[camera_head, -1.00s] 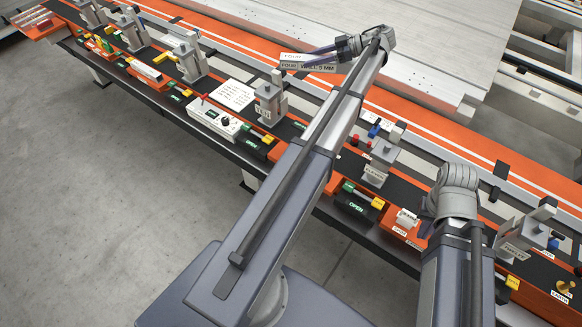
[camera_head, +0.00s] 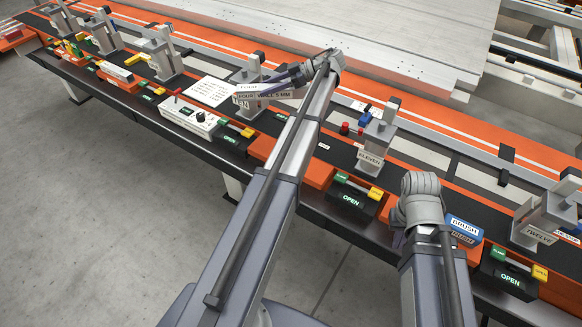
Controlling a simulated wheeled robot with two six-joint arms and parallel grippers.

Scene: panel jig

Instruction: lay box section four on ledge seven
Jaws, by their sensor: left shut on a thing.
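Box section four (camera_head: 270,94) is a short pale bar labelled "FOUR" and "WALL 5 MM". My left gripper (camera_head: 284,78) is shut on it and holds it up over the bench, in front of the grey post labelled "TEN" (camera_head: 250,72) in the picture. I cannot tell whether it touches that post. I cannot pick out ledge seven; labels on the posts at the far left are too small to read. My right gripper (camera_head: 399,238) is mostly hidden behind its own wrist, low over the bench's front edge.
Posts "ELEVEN" (camera_head: 376,140) and "TWELVE" (camera_head: 545,215) stand to the right. More grey posts (camera_head: 163,58) stand to the left. A white control box (camera_head: 190,118), a paper sheet (camera_head: 210,91) and green-and-yellow clamp units (camera_head: 355,195) line the bench. The floor in front is clear.

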